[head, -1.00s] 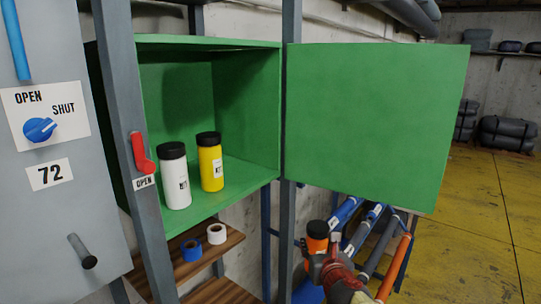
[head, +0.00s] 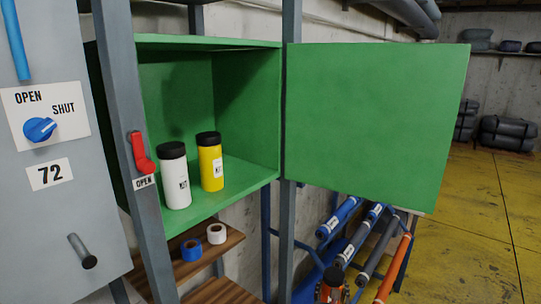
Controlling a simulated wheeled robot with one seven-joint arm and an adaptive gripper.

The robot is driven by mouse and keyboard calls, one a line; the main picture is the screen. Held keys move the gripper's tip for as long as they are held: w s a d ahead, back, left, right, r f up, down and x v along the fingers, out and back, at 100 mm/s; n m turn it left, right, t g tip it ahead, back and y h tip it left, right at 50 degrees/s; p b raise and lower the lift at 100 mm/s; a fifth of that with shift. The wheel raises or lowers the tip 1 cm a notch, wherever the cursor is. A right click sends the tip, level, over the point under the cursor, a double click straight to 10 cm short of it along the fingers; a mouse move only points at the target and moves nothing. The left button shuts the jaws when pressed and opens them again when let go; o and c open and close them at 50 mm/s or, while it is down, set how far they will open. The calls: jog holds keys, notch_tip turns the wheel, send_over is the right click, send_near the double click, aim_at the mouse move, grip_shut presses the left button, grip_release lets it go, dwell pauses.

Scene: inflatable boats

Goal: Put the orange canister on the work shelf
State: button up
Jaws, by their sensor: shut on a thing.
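The orange canister (head: 327,290) with its black cap shows at the bottom edge, right of centre, below the green door. My gripper (head: 334,298) is shut on it, mostly cut off by the frame's bottom edge. The canister looks roughly upright, and its lower part is out of sight. A wooden shelf (head: 222,240) lies left of the canister, below the green cabinet; no label shows which shelf is the work shelf. It bears a blue tape roll (head: 191,250) and a white one (head: 216,233).
The green cabinet (head: 225,195) is open, holding a white canister (head: 174,178) and a yellow canister (head: 210,163). Its door (head: 375,120) swings wide to the right. A grey post (head: 288,200) stands beside it. Several coloured tubes (head: 370,245) lie behind my gripper. Another wooden board (head: 222,291) lies lower.

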jog(key=shift+s+d+f, duration=0.1)
jog(key=shift+d+f, duration=0.2)
jog(key=shift+f, duration=0.45)
jog(key=shift+r, duration=0.1)
notch_tip(320, 180, down, 22)
jog(key=b, duration=2.2)
